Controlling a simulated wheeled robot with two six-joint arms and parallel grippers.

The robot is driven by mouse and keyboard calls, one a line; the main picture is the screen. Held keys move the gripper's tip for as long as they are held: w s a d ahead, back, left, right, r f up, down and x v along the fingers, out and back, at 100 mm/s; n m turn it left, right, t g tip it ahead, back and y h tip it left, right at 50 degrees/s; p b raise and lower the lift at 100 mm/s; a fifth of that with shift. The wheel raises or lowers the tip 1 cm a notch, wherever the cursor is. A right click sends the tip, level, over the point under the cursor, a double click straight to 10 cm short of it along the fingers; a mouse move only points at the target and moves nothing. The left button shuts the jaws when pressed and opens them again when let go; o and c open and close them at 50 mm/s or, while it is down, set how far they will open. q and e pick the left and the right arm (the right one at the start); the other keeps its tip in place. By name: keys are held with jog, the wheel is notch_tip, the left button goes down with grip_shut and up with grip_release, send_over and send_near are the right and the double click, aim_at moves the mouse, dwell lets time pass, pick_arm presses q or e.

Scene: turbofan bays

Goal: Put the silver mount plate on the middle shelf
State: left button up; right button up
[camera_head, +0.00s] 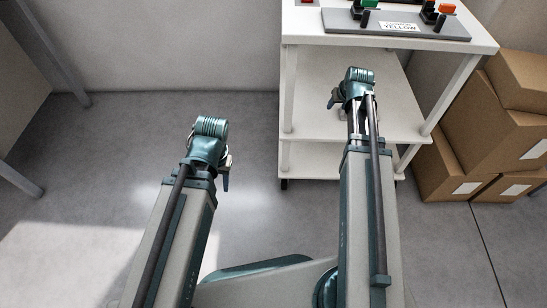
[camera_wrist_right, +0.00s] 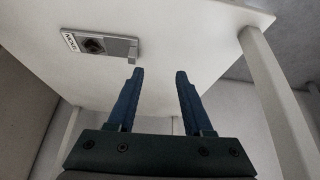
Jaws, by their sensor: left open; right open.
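A small grey plate-like piece (camera_wrist_right: 100,44) with a dark diamond-shaped centre and a label at its left end lies on a white shelf surface in the right wrist view. I cannot tell whether it is the silver mount plate or a holder. My right gripper (camera_wrist_right: 160,75) is open and empty, its blue fingers apart from that piece, which is to their upper left. In the head view my right gripper (camera_head: 346,100) is over the middle shelf (camera_head: 310,104) of the white rack. My left gripper (camera_head: 226,172) is open and empty above the floor, left of the rack.
The rack's top shelf (camera_head: 302,22) carries a grey tray (camera_head: 440,30) labelled YELLOW with green, orange and black parts. A lower shelf (camera_head: 312,160) is below. White posts (camera_wrist_right: 280,105) stand at the corners. Cardboard boxes (camera_head: 497,135) are stacked at right. Floor at left is clear.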

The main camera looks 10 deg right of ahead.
jog(key=s+a+f+n+g, duration=0.1)
jog(key=s+a, duration=0.2)
jog(key=a, duration=0.3)
jog(key=s+a+n+g+y, duration=0.1)
jog(key=s+a, duration=0.1)
jog(key=a, duration=0.5)
jog(key=s+a+f+n+g, duration=0.1)
jog(key=s+a, duration=0.2)
jog(key=a, duration=0.3)
jog(key=s+a+n+g+h, duration=0.1)
jog(key=s+a+n+g, duration=0.1)
jog(key=s+a, duration=0.9)
jog(key=shift+s+a+f+n+g, duration=0.3)
jog(key=shift+s+g, duration=0.2)
jog(key=shift+s, duration=0.2)
jog(key=shift+r, duration=0.1)
notch_tip(320, 180, up, 33)
jog(key=p, duration=3.3)
jog(key=shift+a, duration=0.2)
